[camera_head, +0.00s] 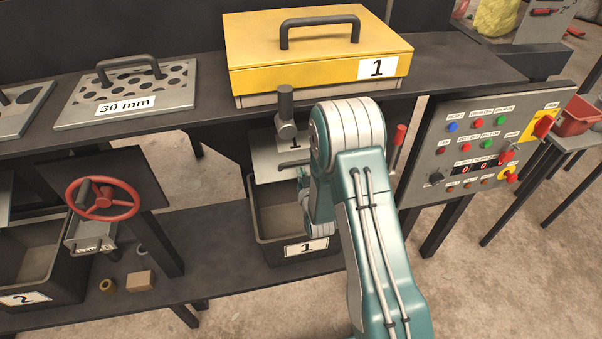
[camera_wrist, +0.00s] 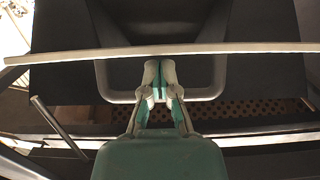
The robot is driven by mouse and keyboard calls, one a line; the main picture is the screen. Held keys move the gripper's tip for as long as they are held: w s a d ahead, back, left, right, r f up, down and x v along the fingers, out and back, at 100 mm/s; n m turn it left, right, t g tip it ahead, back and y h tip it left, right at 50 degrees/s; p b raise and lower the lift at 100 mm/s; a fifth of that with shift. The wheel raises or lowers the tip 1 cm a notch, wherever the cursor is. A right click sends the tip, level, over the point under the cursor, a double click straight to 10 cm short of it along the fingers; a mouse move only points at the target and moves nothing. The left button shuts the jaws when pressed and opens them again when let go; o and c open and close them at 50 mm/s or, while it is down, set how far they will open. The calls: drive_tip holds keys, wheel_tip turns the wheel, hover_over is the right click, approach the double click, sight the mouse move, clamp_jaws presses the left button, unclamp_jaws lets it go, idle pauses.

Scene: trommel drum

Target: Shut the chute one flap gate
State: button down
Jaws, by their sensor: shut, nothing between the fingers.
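The chute one flap gate (camera_head: 265,165) is a light grey plate below the upper bench, above the black bin marked 1. A label "1" shows near it, partly behind my arm. A dark bar handle (camera_head: 292,164) sticks out at the plate. In the wrist view the thin edge of a plate (camera_wrist: 240,48) runs across the picture, with a grey U-shaped handle (camera_wrist: 207,93) below it. My gripper (camera_wrist: 159,68) is shut and empty, its fingertips overlapping the handle's opening near the plate edge. Whether they touch is unclear. My arm hides the gripper in the head view.
Bin 1 (camera_head: 262,240) stands on the lower shelf. A yellow lidded box (camera_head: 310,55) sits above. A red-handled lever (camera_head: 397,140) and the control panel (camera_head: 480,140) are to the right. A red handwheel (camera_head: 103,198) is left.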

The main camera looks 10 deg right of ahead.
drive_tip(key=shift+w+f, duration=0.45)
drive_tip(key=shift+f, duration=0.1)
idle(0.5)
idle(1.0)
